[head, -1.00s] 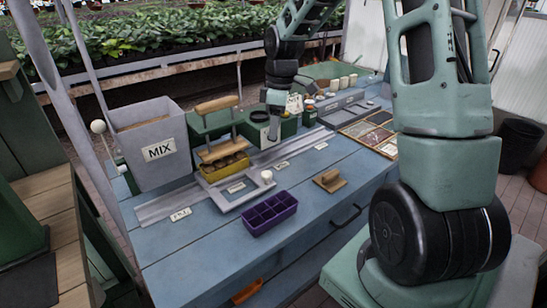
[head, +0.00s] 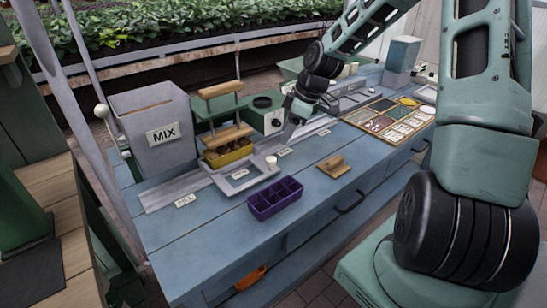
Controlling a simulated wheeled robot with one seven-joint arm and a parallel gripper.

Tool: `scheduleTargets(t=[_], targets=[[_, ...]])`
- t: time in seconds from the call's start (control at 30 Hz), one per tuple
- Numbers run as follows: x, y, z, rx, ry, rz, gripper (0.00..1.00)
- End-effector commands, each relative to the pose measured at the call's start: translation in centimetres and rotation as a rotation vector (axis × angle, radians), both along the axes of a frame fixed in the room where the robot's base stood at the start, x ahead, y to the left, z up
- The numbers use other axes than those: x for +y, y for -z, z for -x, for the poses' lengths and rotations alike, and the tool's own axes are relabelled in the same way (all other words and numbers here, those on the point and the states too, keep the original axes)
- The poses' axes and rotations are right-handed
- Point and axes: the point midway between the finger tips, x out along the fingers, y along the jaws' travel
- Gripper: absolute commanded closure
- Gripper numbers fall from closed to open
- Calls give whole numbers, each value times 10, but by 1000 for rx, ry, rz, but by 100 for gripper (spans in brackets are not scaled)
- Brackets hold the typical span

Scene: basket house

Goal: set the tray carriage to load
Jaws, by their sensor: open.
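The tray carriage (head: 257,179) is a grey plate with a white knob (head: 271,161) on its right end. It sits on a pale rail (head: 158,198) along the blue bench. A yellow tray (head: 226,158) with brown filling is at its back, below the wooden bar of the green press (head: 225,131). Small white labels stand along the rail: one at the left (head: 185,201), one to the right of the knob (head: 285,153), another farther right (head: 323,132). Their words are too small to read surely. My gripper (head: 287,139) is open, pointing down behind and right of the knob, apparently apart from it.
A grey MIX bin (head: 155,115) stands at the left. A purple tray (head: 274,203) and a wooden handled block (head: 333,168) are in front of the rail. A compartmented seed box (head: 387,128) lies at the right. The front left bench top is clear.

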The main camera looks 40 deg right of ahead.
Motion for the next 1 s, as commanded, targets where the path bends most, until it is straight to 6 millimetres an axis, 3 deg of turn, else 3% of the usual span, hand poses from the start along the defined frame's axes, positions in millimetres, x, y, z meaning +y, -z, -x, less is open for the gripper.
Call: scheduleTargets(t=[0.2, 0.5, 0.97, 1.0], targets=[[15, 44, -12, 3, -4, -2, 48], [27, 87, -25, 1, -1, -1, 48], [30, 99, -28, 0, 1, 1, 48], [30, 99, -28, 0, 1, 1, 57]])
